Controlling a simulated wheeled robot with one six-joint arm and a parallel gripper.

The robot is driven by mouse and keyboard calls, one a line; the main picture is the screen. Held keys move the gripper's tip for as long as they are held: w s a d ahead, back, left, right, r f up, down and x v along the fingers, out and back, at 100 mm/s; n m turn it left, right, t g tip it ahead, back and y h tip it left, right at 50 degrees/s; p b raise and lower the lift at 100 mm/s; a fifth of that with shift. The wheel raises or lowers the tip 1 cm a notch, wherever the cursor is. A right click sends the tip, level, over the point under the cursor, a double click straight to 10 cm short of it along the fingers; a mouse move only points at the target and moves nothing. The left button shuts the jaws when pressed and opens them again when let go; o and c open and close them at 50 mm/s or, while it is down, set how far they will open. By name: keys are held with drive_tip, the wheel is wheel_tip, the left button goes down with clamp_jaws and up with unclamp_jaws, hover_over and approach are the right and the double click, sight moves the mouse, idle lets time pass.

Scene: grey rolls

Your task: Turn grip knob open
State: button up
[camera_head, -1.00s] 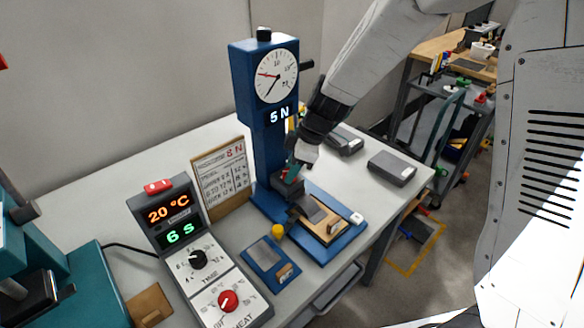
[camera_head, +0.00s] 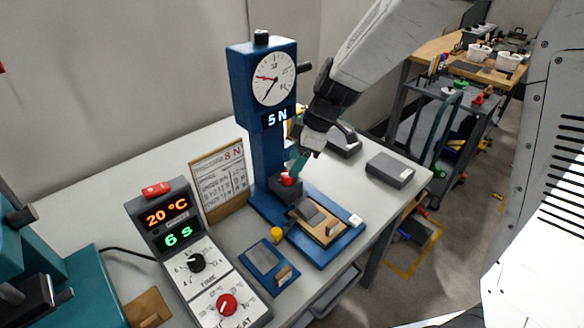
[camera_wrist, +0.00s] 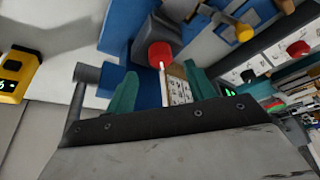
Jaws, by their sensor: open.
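The grip knob is red (camera_head: 287,180) and sits on a dark grey grip block (camera_head: 286,191) on the blue test stand (camera_head: 254,91). In the wrist view the red knob (camera_wrist: 160,55) shows with a white pointer line on it. My gripper (camera_head: 301,162) has teal fingers and hangs just above and right of the knob. In the wrist view my gripper (camera_wrist: 163,88) is open, with its fingers apart on either side of the line to the knob and nothing between them. The fingers do not appear to touch the knob.
The stand's dial (camera_head: 274,78) sits above a 5 N display. A card (camera_head: 220,180) reading 8 N stands left of it. A control box (camera_head: 196,260) with a red heat knob is at front left. Two grey boxes (camera_head: 390,170) lie at right.

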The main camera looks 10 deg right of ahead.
drive_tip(key=shift+v, duration=1.8)
drive_tip(key=s+d+r+m+h, duration=0.1)
drive_tip(key=s+d+r+m, duration=0.2)
drive_tip(key=s, duration=0.6)
drive_tip(key=s+d+r+m+h, duration=0.2)
drive_tip(key=s+d+r+m, duration=0.2)
drive_tip(key=s+d+m, duration=0.3)
drive_tip(key=s+d+r+m+h, duration=0.1)
drive_tip(key=s+d+r+m, duration=0.2)
drive_tip(key=s, duration=0.9)
drive_tip(key=d+m, duration=0.2)
drive_tip(key=m, duration=0.1)
drive_tip(key=shift+r+t+h, duration=0.25)
drive_tip(key=shift+t+h, duration=0.05)
